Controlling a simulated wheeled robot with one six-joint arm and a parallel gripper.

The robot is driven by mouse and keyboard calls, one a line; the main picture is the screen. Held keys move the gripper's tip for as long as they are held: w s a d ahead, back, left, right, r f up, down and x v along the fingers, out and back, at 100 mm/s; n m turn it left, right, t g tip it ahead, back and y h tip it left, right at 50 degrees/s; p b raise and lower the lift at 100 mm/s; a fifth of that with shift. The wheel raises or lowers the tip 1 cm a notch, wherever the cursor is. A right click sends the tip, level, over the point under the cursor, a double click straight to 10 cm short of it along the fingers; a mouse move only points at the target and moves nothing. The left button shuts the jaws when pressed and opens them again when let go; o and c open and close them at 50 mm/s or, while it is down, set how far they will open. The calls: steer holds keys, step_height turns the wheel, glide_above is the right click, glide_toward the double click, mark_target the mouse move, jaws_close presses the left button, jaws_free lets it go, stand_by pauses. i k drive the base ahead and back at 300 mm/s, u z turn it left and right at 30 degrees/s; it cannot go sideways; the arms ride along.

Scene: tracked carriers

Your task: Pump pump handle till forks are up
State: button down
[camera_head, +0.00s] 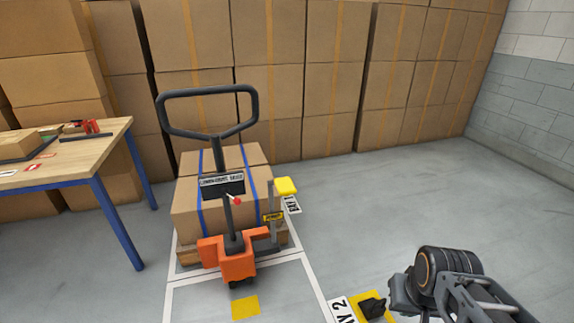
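The pump handle (254,103) is a dark closed loop on a shaft that stands nearly upright above an orange pallet truck (235,263). A small lever with a red knob (237,201) sits below a dark label plate (222,183) on the shaft. The forks are hidden under a wooden pallet (188,257) with strapped cartons (184,207), so their height cannot be told. My arm shows at the bottom right, well apart from the handle.
A wooden table (98,150) with blue legs stands at the left. Stacked cartons (268,100) line the back. The floor to the right is clear.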

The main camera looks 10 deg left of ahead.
mark_target(285, 185)
steer(key=u, duration=0.5)
steer(key=i, duration=0.8)
steer(key=u, duration=1)
steer(key=i, duration=0.25)
steer(key=u, duration=0.3)
